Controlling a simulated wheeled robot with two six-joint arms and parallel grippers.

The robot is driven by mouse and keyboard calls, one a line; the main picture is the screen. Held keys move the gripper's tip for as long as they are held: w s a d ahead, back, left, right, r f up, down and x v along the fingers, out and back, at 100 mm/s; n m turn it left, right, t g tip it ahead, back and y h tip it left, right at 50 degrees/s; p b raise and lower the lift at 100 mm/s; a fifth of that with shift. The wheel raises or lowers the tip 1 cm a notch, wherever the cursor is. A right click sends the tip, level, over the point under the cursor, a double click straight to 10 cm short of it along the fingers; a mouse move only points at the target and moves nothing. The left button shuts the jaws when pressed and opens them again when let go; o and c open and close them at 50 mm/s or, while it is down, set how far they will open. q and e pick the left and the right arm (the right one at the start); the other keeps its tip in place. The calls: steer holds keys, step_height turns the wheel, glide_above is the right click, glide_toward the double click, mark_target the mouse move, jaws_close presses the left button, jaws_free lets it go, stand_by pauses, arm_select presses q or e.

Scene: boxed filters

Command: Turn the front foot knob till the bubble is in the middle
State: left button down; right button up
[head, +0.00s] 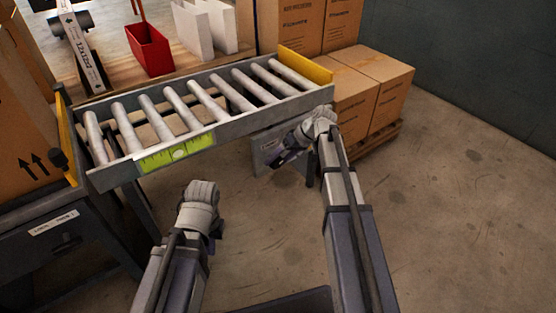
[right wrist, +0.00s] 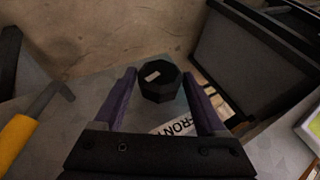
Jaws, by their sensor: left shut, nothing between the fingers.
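The front foot knob (right wrist: 158,84) is a black, many-sided knob with a small pale mark, beside a white label (right wrist: 174,127) reading FRONT. My right gripper (right wrist: 159,76) is open, its purple fingers on either side of the knob with narrow gaps. In the head view the right gripper (head: 287,153) is below the conveyor's right end, where the knob cannot be made out. The green level (head: 152,161) is on the conveyor's front rail; its pale vial shows, but the bubble's place is too small to tell. My left gripper (head: 214,227) is shut and empty, low in front of the conveyor.
The roller conveyor (head: 235,124) spans the middle. Stacked cartons (head: 384,88) stand on a pallet to the right. A red bin (head: 148,48) and white holders are behind. A grey bench (head: 62,245) with a carton is at left. The floor at right is clear.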

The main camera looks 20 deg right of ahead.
steer(key=o, duration=0.3)
steer(key=shift+r, duration=0.1)
steer(key=p+v, duration=0.6)
steer(key=v, duration=0.1)
steer(key=shift+d+r, duration=0.2)
steer(key=shift+r, duration=0.05)
stand_by(0.3)
steer(key=s+a+r+g+h+p, duration=0.1)
steer(key=s+a+r+h+p, duration=0.2)
steer(key=s+a, duration=0.4)
steer(key=s+a+r+n+g+h+p, duration=0.1)
steer(key=s+a+r+h+p, duration=0.1)
steer(key=s+a+p, duration=0.45)
steer(key=s+a+r+g+h+p, duration=0.1)
steer(key=s+a+r+h+p, duration=0.3)
steer(key=s, duration=0.6)
steer(key=shift+y, duration=0.4)
steer(key=r+p, duration=2.4)
steer(key=a+r+p, duration=0.1)
steer(key=r+p, duration=1)
steer(key=r, duration=0.1)
steer(key=shift+w+p, duration=0.4)
